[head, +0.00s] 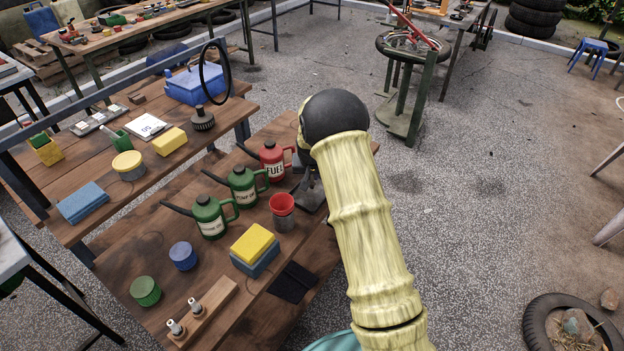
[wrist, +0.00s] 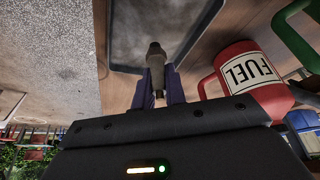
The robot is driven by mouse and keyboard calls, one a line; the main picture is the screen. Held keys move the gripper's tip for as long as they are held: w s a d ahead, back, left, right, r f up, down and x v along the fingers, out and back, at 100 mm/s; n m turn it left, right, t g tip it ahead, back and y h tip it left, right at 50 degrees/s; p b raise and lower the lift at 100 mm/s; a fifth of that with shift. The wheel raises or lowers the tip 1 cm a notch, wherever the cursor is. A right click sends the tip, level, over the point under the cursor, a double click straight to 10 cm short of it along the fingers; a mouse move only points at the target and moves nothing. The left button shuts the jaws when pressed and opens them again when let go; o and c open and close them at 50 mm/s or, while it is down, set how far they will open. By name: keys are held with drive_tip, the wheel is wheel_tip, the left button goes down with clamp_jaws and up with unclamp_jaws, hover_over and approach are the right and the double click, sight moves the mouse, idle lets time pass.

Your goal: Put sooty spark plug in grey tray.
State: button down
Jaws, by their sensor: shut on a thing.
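My gripper (wrist: 157,85) is shut on the sooty spark plug (wrist: 155,58), a dark brownish-grey plug whose blunt end sticks out past the fingers. In the wrist view the grey tray (wrist: 195,22) lies beyond the plug, on the wooden bench. The plug lines up with the tray's area in this view; the gap between them is hard to judge. In the head view my pale yellow arm hides most of my gripper, and part of the grey tray (head: 311,203) shows just left of the arm, by the bench's right edge. I cannot make out the plug there.
A red fuel can (head: 273,162) stands close beside the tray, with two green cans (head: 243,187) to its left. A red funnel-topped cup (head: 282,207) stands just in front. A wooden holder (head: 202,312) bears two white plugs. A yellow and blue sponge stack (head: 254,246) lies nearby.

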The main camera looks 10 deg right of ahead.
wheel_tip(320, 180, down, 2)
drive_tip(key=shift+f, duration=0.15)
drive_tip(key=c, duration=1.5)
unclamp_jaws()
drive_tip(key=shift+o, duration=0.2)
drive_tip(key=d+b+v, duration=0.1)
drive_tip(key=v, duration=1.1)
drive_tip(key=shift+a, duration=0.45)
